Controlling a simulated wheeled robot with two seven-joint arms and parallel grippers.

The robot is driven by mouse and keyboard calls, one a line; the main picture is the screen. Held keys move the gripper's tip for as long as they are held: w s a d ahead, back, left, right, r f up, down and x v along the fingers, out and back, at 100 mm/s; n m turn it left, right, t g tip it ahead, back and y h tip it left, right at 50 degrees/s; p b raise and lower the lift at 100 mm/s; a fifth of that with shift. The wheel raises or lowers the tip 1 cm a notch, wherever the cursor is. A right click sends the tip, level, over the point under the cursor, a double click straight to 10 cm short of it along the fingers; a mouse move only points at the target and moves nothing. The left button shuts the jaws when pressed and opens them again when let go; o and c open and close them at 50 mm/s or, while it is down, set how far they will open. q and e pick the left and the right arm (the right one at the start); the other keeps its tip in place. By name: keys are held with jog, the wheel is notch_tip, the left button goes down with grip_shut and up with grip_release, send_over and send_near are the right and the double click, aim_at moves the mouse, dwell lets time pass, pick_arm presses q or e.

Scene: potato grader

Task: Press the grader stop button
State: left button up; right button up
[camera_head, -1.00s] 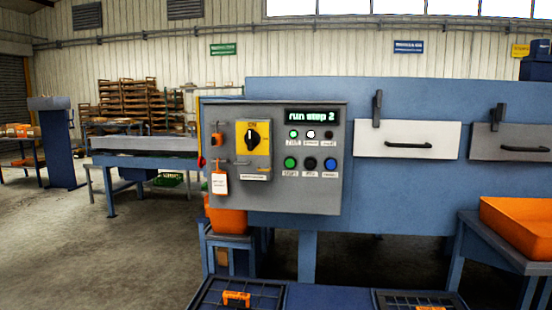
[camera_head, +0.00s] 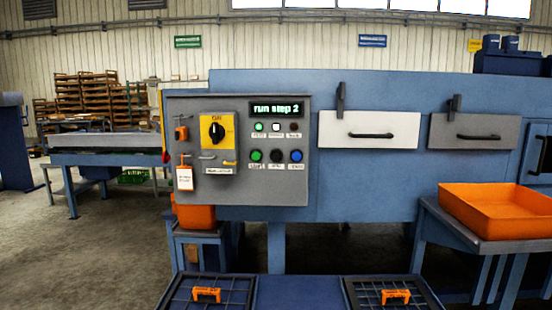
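The grey control panel (camera_head: 240,184) is mounted on the blue grader body (camera_head: 380,190), left of centre. Its display (camera_head: 277,108) reads "run step 2". Below the display is a row of small lamps; the left one is lit green and the middle one white. Under them sit a green button (camera_head: 256,155), a black button (camera_head: 275,156) and a blue button (camera_head: 296,156), with labels too small to read surely. A yellow plate with a black rotary switch (camera_head: 217,131) is on the panel's left part. Neither of my grippers is in view.
An orange tray (camera_head: 497,211) stands on a blue stand at the right. Two dark gridded lids with orange handles (camera_head: 207,294) are at the bottom edge. White (camera_head: 369,137) and grey (camera_head: 470,139) drawer-like panels are right of the control panel. Open floor shows at left.

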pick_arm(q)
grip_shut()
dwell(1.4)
